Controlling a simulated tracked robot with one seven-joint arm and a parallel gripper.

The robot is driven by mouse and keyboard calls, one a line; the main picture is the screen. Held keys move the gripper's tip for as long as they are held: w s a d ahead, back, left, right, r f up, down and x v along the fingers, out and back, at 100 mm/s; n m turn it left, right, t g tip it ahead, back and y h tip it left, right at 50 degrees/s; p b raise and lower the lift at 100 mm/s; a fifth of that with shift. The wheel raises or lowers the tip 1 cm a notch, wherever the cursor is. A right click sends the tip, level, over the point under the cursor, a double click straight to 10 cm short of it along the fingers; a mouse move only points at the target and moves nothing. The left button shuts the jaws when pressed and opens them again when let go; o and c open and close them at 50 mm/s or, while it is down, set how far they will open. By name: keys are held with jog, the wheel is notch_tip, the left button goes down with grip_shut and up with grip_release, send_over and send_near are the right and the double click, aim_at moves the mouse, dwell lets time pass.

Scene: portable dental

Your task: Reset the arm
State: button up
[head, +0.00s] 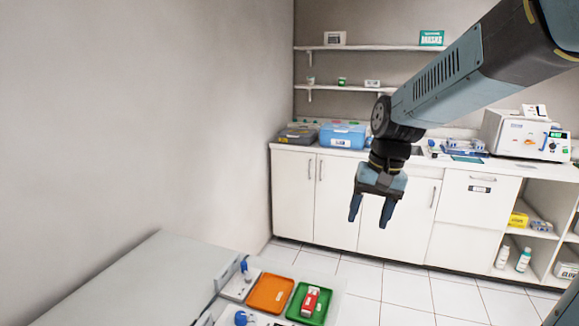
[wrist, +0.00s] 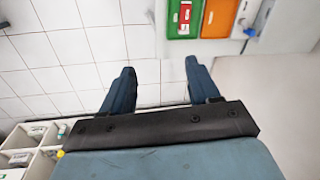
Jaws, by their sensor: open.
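My gripper (head: 371,209) hangs from my raised arm in the head view, pointing down, with its two fingers apart and nothing between them. It is in front of the white cabinets and above the level of the trays. In the wrist view my gripper (wrist: 157,80) also shows open and empty over the tiled floor.
A table at the lower left holds an orange tray (head: 270,294) and a green tray (head: 294,310) with a red and white item (head: 310,301). A white counter (head: 470,164) at the back bears a blue box (head: 343,135) and a white device (head: 525,136). Tiled floor (head: 400,295) lies free between.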

jog(key=s+d+r+n+t+h, duration=0.1)
jog(key=s+d+r+t, duration=0.1)
jog(key=s, duration=0.4)
jog(key=s+d+r+t, duration=0.3)
jog(key=s+d, duration=0.1)
jog(key=s, duration=0.3)
jog(key=shift+d+r+n+h, duration=0.2)
jog(key=shift+r+n+h, duration=0.15)
jog(key=shift+n+h, duration=0.05)
jog(key=shift+s, duration=0.1)
